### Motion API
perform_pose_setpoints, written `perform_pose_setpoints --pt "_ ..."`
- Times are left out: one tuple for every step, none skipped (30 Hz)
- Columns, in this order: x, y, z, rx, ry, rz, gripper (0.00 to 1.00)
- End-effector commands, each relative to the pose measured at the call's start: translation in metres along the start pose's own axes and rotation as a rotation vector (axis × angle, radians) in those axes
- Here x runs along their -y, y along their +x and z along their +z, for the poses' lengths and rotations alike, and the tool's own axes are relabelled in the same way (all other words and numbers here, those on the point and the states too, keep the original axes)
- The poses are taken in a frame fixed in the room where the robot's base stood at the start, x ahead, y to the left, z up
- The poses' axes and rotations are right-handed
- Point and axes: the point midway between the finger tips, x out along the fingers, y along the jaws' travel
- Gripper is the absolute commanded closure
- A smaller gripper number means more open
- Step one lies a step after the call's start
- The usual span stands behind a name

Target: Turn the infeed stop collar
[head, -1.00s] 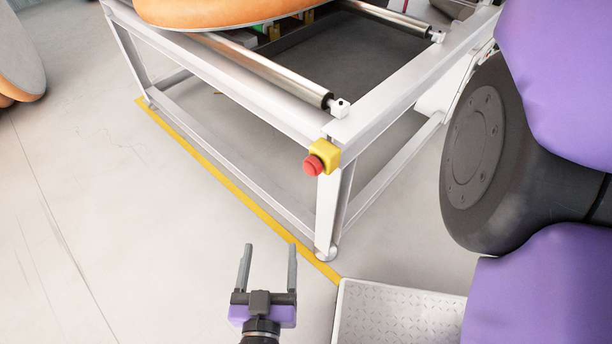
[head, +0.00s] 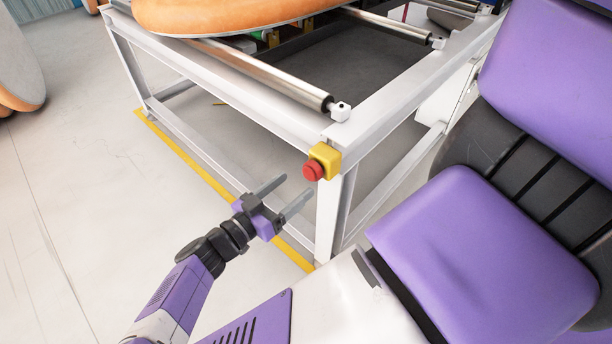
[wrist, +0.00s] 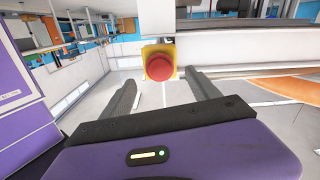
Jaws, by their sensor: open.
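A red stop button (head: 313,170) sits on a yellow housing (head: 327,157) at the near corner of a white conveyor frame. In the wrist view the red button (wrist: 159,67) faces me, with the yellow housing (wrist: 146,52) around it. I cannot make out a separate collar. My gripper (head: 299,185) is open and empty, a little below and in front of the button. In the wrist view its two fingers (wrist: 161,84) stand either side of the button's line, with their tips short of it and apart from the housing.
The white conveyor frame (head: 220,92) carries metal rollers (head: 270,78) and an orange-and-grey board (head: 220,14) that overhangs its edge. A corner leg (head: 327,220) stands close to my gripper. A yellow floor line (head: 190,160) runs along the frame.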

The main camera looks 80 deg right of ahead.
Motion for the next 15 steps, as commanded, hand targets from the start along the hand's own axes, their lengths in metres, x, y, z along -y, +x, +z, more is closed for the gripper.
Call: perform_pose_setpoints --pt "-0.001 0.01 -0.001 -0.002 0.0 0.004 0.3" --pt "-0.001 0.015 -0.001 -0.002 0.0 0.004 0.3" --pt "-0.001 0.021 -0.001 -0.002 0.0 0.004 0.3" --pt "-0.001 0.025 0.0 -0.002 0.0 0.003 0.3" --pt "-0.001 0.03 0.0 -0.002 -0.001 0.003 0.3" --pt "-0.001 0.035 0.0 -0.001 -0.001 0.003 0.3" --pt "-0.001 0.039 0.0 -0.001 -0.001 0.002 0.3" --pt "-0.001 0.042 0.0 -0.001 -0.001 0.003 0.3" --pt "-0.001 0.046 0.0 0.0 0.0 0.002 0.3" --pt "-0.001 0.048 0.0 0.0 0.0 0.001 0.3" --pt "-0.001 0.05 0.0 0.0 0.0 0.001 0.3" --pt "-0.001 0.052 0.0 0.0 0.0 0.001 0.3" --pt "-0.001 0.054 0.0 0.0 0.0 0.001 0.3" --pt "-0.001 0.054 0.0 0.001 0.0 0.0 0.3" --pt "-0.001 0.055 0.0 0.001 0.0 0.0 0.3"
